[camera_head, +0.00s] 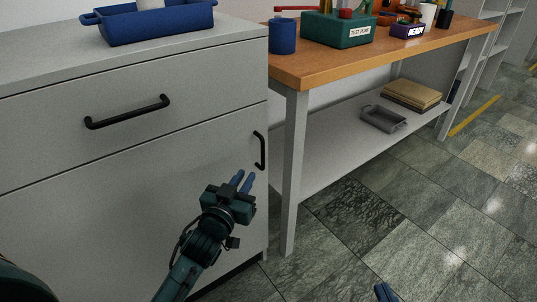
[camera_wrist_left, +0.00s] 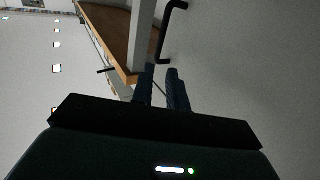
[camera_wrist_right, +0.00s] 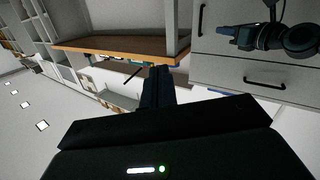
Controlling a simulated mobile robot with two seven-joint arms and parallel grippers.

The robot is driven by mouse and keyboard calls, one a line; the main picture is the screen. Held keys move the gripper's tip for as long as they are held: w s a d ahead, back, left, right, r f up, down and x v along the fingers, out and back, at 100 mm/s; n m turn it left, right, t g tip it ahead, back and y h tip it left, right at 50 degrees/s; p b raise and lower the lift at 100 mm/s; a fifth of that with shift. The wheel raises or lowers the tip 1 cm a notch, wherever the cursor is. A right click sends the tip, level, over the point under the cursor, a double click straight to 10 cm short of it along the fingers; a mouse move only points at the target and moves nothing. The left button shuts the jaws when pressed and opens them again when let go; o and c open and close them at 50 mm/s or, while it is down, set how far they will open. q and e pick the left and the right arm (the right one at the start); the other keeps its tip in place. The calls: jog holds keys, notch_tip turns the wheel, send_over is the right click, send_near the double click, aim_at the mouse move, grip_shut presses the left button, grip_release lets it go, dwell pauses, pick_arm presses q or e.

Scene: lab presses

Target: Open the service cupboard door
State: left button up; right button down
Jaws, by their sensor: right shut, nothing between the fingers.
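The service cupboard door (camera_head: 120,215) is the grey lower front of the cabinet and sits flush, closed. Its black vertical handle (camera_head: 260,150) is at the door's right edge; it also shows in the left wrist view (camera_wrist_left: 165,32). My left gripper (camera_head: 243,181) is just below and left of the handle, fingers pointing up toward it. Its blue fingers (camera_wrist_left: 162,75) are a little apart with nothing between them, and the handle lies beyond the tips. My right gripper (camera_head: 385,291) barely shows at the bottom edge, away from the cupboard. Its fingers (camera_wrist_right: 158,72) are together and empty.
A drawer with a black handle (camera_head: 127,112) is above the door. A blue tray (camera_head: 155,27) stands on the cabinet top. A wooden-topped bench (camera_head: 365,62) stands right of the cabinet, its front leg (camera_head: 291,175) close to the handle side. The tiled floor (camera_head: 430,220) at right is clear.

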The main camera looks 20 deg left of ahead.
aim_at(262, 150)
pick_arm(q)
jog(key=w+b, duration=0.1)
jog(key=w, duration=0.3)
jog(key=w+b, duration=0.1)
jog(key=w, duration=0.3)
jog(key=w+b, duration=0.1)
jog(key=w, duration=0.2)
jog(key=shift+w+d, duration=0.4)
jog(key=shift+w, duration=0.5)
pick_arm(e)
jog(key=shift+s+a+r+n+t+y, duration=0.1)
jog(key=shift+s+a+n+t+y, duration=0.2)
jog(key=shift+a+n+t+y, duration=0.65)
pick_arm(q)
jog(key=shift+c, duration=0.4)
pick_arm(e)
jog(key=shift+d+m, duration=0.2)
jog(key=shift+m, duration=0.05)
pick_arm(q)
grip_shut()
jog(key=shift+d, duration=0.1)
